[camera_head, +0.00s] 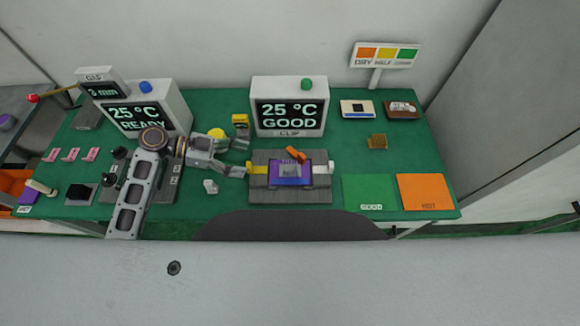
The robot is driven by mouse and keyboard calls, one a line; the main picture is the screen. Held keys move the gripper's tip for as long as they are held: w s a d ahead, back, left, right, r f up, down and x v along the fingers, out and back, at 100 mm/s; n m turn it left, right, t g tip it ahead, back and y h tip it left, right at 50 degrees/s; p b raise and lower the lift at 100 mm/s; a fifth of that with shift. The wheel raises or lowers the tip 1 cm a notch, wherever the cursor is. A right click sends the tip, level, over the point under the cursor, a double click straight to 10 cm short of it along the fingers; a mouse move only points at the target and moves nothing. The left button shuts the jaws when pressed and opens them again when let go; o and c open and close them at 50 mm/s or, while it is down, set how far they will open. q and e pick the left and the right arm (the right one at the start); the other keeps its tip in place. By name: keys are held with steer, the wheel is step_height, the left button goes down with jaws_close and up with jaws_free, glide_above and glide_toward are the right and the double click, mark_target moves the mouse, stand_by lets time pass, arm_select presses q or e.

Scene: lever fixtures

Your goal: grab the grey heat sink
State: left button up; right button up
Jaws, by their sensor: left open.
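A grey, squarish block that looks like the grey heat sink (290,170) sits on a purple piece (306,181) in the middle of the dark grey clip fixture (290,197). An orange lever (296,154) lies at its back edge. My left gripper (244,158) is open and empty, its fingers pointing right. It is at the fixture's left side, near a yellow tab (257,169), apart from the grey block. I cannot tell whether a finger touches the tab. My right gripper is not in view.
A display reading 25 °C GOOD (290,116) stands behind the fixture, another reading READY (140,117) behind my left arm. A small pale piece (210,186) lies left of the fixture. A gold block (377,141), green pad (369,191) and orange pad (425,191) are to the right.

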arm_select(q)
steer(key=shift+d+f, duration=0.1)
steer(key=shift+d, duration=0.05)
steer(key=p, duration=0.2)
glide_toward(286, 166)
steer(key=shift+f+x, duration=0.2)
steer(key=shift+x, duration=1.8)
steer(key=shift+s, duration=0.1)
steer(key=shift+x, duration=0.75)
steer(key=x, duration=0.1)
steer(key=p+x, duration=0.1)
steer(key=shift+d+r, duration=0.15)
steer(key=shift+d, duration=0.2)
steer(key=shift+d+f, duration=0.3)
steer(key=shift+d, duration=0.15)
